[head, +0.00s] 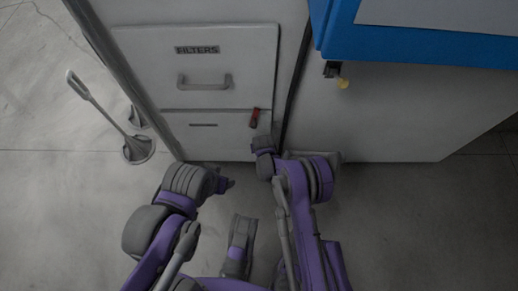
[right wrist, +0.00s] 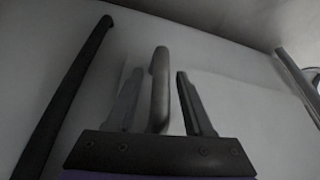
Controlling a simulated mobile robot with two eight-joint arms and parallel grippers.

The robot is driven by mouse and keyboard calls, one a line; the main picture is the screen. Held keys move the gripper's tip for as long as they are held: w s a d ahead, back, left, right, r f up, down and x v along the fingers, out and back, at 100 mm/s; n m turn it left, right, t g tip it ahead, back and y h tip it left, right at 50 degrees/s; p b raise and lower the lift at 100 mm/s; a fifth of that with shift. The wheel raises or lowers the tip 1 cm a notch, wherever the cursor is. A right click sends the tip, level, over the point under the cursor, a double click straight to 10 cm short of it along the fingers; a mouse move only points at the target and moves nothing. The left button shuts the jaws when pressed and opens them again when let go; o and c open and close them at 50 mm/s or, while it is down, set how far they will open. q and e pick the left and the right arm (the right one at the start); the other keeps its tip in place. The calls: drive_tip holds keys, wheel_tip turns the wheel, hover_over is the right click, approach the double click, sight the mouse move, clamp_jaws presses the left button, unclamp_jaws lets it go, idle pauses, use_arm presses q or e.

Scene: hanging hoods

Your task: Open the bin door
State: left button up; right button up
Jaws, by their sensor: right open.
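A pale cabinet front has a drawer marked FILTERS (head: 137,55) with a grey bar handle (head: 204,82). Below it is a shut panel (head: 190,141) with a dark slot and a small red piece (head: 254,117) at its upper right. No part is labelled as the bin door. My right gripper (head: 263,147) is at the panel's lower right, by the cabinet edge. In the right wrist view its open fingers (right wrist: 160,105) stand either side of a grey-brown upright bar (right wrist: 159,82), with gaps on both sides. My left gripper (head: 228,184) is in front of the panel, its jaws unclear.
A blue-edged unit (head: 420,45) overhangs at the upper right, above a pale cabinet side (head: 390,115). A long-handled tool (head: 95,105) stands in a round holder at left. The grey floor at lower right is clear.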

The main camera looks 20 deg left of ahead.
drive_tip(key=shift+c, duration=0.2)
clamp_jaws()
idle(1.3)
